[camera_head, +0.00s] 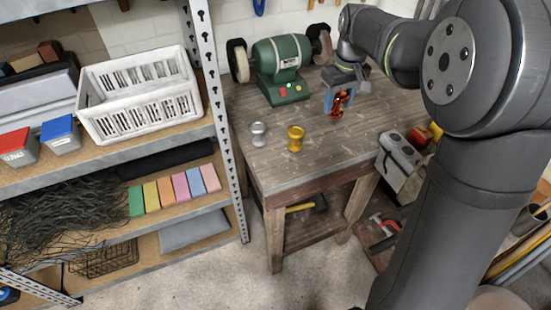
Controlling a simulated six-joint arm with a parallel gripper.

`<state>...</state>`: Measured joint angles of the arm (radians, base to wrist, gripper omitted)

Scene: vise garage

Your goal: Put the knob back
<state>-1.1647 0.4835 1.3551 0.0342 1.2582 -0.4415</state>
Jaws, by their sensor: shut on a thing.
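My gripper (339,101) points down over the right part of the wooden workbench (310,165). It is shut on a shiny copper-red knob (337,108), partly covered by the blue fingers. The knob is at or just above the bench top; I cannot tell whether it touches. A silver knob (258,134) stands upright near the bench's left edge. A gold knob (295,139) stands upright to the right of the silver one. Both are apart from my gripper.
A green bench grinder (280,66) stands at the back left of the bench, close to my gripper. A metal shelf with a white crate (140,95) and several coloured blocks is at the left. The bench's front middle is clear. A grey box (400,155) is at its right side.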

